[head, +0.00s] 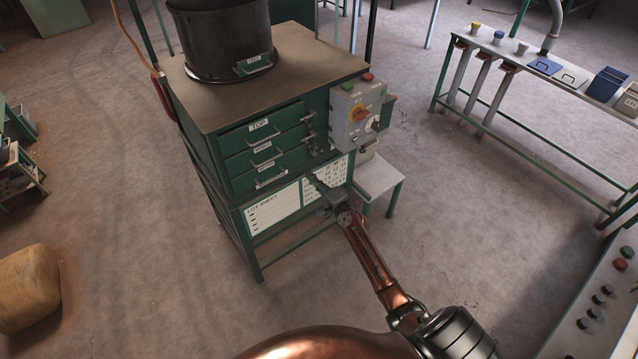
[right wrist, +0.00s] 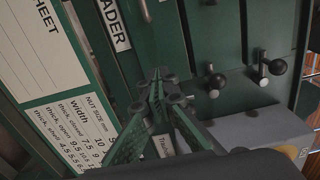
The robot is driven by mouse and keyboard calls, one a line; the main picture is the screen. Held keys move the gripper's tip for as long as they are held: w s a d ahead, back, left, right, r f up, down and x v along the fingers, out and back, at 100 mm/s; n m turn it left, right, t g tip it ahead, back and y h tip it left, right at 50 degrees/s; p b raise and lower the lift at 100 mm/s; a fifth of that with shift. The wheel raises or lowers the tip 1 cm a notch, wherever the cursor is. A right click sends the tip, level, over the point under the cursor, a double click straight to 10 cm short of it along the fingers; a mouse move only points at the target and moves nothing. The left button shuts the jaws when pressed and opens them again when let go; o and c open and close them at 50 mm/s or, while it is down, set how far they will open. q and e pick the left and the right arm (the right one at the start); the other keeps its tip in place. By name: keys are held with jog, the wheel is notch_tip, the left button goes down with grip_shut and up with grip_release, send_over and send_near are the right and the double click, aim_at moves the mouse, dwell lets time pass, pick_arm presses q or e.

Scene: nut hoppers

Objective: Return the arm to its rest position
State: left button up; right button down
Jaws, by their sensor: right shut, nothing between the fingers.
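My right gripper (head: 319,185) is in front of the green cabinet (head: 226,207), beside the lot sheet board low on its front. In the right wrist view my right gripper (right wrist: 158,80) has its fingertips together with nothing between them. My copper-coloured right arm (head: 368,250) reaches out to it from the bottom of the head view. I cannot tell whether the gripper touches the cabinet. My left gripper is not in view.
The cabinet carries a black hopper (head: 215,40), three drawers and a grey control box (head: 357,112). A small white stand (head: 378,178) is right of it. A long bench (head: 500,55) stands at the back right, a button panel (head: 600,300) at lower right. Floor between is clear.

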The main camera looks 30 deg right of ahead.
jog(key=s, duration=0.4)
jog(key=shift+s+d, duration=0.2)
jog(key=shift+d, duration=0.15)
jog(key=s+f+n+g, duration=0.25)
jog(key=s+f, duration=0.45)
jog(key=f, duration=0.5)
jog(key=s+a+f+n+g+h, duration=0.1)
jog(key=s+f+n+g, duration=0.15)
jog(key=s+f, duration=0.7)
jog(key=s+f+n+g, duration=0.25)
jog(key=s+f, duration=0.25)
jog(key=f, duration=1)
jog(key=s+a+f+n+g, duration=0.2)
jog(key=s+f+g, duration=0.1)
jog(key=s+f, duration=0.55)
jog(key=s+a+f+n+g, duration=0.1)
jog(key=s+f+n+g, duration=0.3)
jog(key=s, duration=0.7)
jog(key=s+a+f+n+g, duration=0.1)
jog(key=s+a+f+n, duration=0.1)
jog(key=s, duration=1)
jog(key=s+a+f+n+g, duration=0.1)
jog(key=s+f, duration=0.4)
jog(key=s, duration=0.7)
jog(key=shift+s+a+f+n+g+h, duration=0.35)
jog(key=shift+a+n, duration=0.3)
jog(key=shift+n, duration=0.3)
